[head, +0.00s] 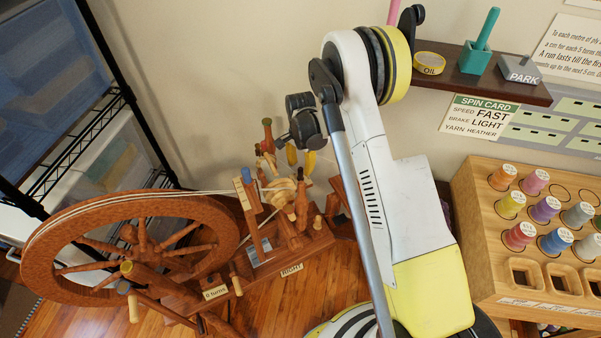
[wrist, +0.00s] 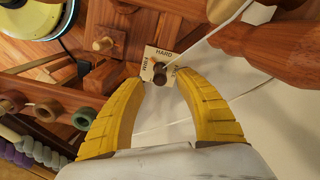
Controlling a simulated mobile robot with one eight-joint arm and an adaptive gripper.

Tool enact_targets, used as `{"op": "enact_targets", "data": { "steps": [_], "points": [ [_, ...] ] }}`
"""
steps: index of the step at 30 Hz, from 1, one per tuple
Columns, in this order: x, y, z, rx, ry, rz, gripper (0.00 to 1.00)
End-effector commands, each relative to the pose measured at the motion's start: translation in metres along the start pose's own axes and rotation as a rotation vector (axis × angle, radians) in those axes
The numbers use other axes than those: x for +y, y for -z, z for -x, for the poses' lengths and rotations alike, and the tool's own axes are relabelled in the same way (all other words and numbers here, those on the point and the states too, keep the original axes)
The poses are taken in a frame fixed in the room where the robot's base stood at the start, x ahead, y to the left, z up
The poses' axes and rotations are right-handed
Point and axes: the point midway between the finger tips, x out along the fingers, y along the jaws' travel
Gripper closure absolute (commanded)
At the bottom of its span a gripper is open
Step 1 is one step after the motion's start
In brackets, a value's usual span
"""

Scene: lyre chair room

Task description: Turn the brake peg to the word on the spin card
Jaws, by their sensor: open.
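The spin card (head: 480,117) on the wall reads speed FAST, brake LIGHT, yarn HEATHER. In the wrist view the brake peg (wrist: 160,74) is a short dark brown knob in front of a cream plate (wrist: 150,56). The plate shows the words HARD at the top and FIRM on the left; its right side is partly covered by a yellow finger. I cannot tell which word the peg points at. My gripper (wrist: 159,77) is open, its yellow fingertips on either side of the peg. In the head view my gripper (head: 301,158) hangs above the spinning wheel's spindle end.
The spinning wheel (head: 130,243) stands at the left, its pale drive band running close by my gripper. A spool rack (head: 470,225) is at the right.

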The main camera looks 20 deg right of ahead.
Motion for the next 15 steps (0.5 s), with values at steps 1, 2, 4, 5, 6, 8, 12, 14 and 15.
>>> {"op": "enact_targets", "data": {
  "steps": [1,2,4,5,6,8,12,14,15],
  "points": [
    [-0.0003,0.0001,-0.0088,0.000,0.000,0.000,0.60],
    [-0.0003,0.0002,-0.0114,0.000,0.000,0.000,0.60],
    [-0.0002,0.0001,-0.0156,0.000,0.000,0.000,0.60],
    [-0.0001,0.0001,-0.0167,0.000,0.000,0.000,0.60],
    [-0.0001,0.0000,-0.0176,0.000,0.000,0.000,0.60],
    [0.0000,0.0000,-0.0181,0.000,0.000,0.000,0.60],
    [0.0000,0.0000,-0.0175,0.000,0.000,0.000,0.60],
    [0.0000,0.0000,-0.0175,0.000,0.000,0.001,0.60],
    [-0.0001,0.0000,-0.0174,0.000,0.000,0.001,0.70]
  ]
}}
